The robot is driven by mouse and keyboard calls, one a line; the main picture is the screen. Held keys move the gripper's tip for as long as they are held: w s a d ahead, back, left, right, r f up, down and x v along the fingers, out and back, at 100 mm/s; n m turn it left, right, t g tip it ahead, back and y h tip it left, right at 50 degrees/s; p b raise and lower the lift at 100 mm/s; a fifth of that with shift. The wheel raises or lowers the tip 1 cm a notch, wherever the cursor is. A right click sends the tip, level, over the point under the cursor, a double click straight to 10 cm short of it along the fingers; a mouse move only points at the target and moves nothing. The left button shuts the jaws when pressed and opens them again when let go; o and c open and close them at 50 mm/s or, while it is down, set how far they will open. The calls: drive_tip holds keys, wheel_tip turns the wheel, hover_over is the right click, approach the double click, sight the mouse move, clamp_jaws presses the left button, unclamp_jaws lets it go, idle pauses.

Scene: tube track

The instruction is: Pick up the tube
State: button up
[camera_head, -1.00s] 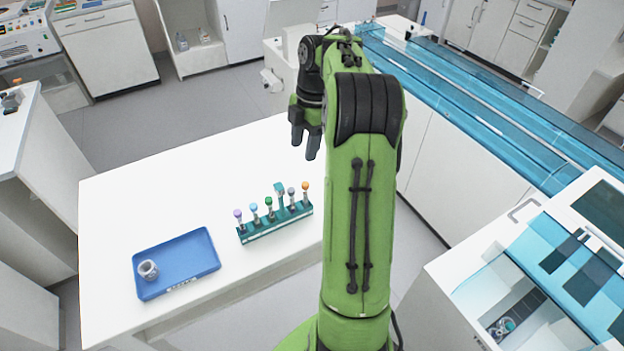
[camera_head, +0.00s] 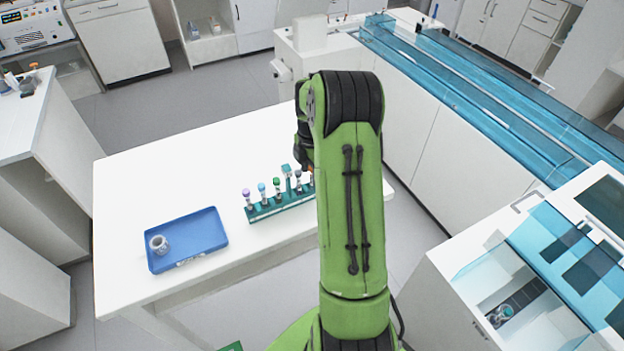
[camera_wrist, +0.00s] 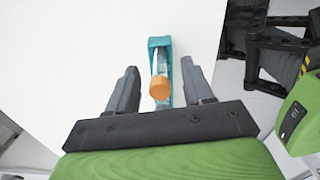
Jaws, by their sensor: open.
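In the wrist view an orange-capped tube (camera_wrist: 160,87) stands in the end of a teal rack (camera_wrist: 160,42). My gripper (camera_wrist: 160,80) is open, with one finger on each side of the orange cap and a gap on both sides. In the head view the teal rack (camera_head: 262,211) stands on the white table. It holds several tubes with purple, blue, green and grey caps, and its right end is hidden behind my arm. My fingers are mostly hidden there too.
A blue tray (camera_head: 205,232) holding a small grey cup (camera_head: 158,244) lies on the table left of the rack. The white table (camera_head: 190,165) is clear behind the rack. A cabinet with a blue transparent cover (camera_head: 530,250) stands at the right.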

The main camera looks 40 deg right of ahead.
drive_tip(key=shift+f, duration=0.9)
drive_tip(key=c, duration=0.9)
wheel_tip(320, 180, up, 10)
drive_tip(key=shift+r, duration=0.1)
drive_tip(key=shift+f+b, duration=3.05)
drive_tip(key=shift+f, duration=1.75)
